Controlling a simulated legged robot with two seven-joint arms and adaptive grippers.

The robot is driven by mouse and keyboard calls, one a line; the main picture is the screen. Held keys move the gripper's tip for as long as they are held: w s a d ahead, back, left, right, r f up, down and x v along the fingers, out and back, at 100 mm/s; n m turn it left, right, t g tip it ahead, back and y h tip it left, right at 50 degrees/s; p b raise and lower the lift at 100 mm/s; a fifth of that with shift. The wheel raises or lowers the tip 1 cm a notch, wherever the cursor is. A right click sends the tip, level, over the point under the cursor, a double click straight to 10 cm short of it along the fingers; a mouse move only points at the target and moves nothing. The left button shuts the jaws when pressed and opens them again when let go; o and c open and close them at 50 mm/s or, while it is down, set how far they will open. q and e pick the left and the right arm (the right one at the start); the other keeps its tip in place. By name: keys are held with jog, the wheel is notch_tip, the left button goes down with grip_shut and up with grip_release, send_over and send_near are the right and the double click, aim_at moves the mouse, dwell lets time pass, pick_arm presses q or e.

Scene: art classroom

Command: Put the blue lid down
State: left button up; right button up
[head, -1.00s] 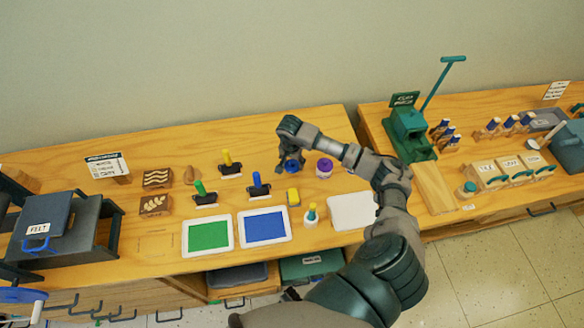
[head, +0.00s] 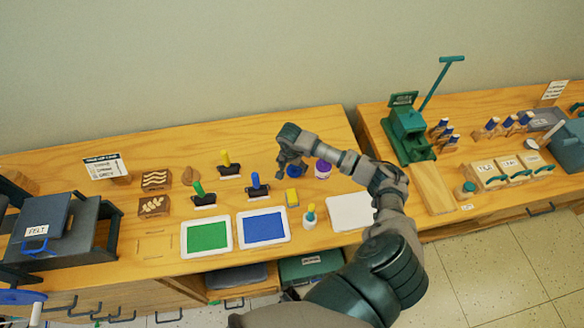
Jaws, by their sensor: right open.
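The blue lid (head: 298,171) lies on the table, partly hidden behind my right gripper and wrist. My right gripper (head: 283,172) is open, with its fingers pointing down just left of the lid. A gap between fingers and lid is hard to make out at this size. My left gripper is not in view.
A purple-topped jar (head: 323,169) stands just right of the lid. Green (head: 206,236) and blue (head: 263,227) trays lie nearer the edge. The table behind the gripper is clear.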

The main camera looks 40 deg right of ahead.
aim_at(292, 174)
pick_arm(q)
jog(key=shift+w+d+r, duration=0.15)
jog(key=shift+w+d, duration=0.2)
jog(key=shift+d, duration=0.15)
pick_arm(e)
notch_tip(292, 174, up, 11)
jog(key=a, duration=0.1)
jog(key=shift+s+r, duration=0.2)
jog(key=shift+s, duration=0.1)
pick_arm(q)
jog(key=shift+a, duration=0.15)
pick_arm(e)
jog(key=shift+d, duration=0.15)
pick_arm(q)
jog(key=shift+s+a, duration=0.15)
pick_arm(e)
jog(key=shift+f, duration=0.1)
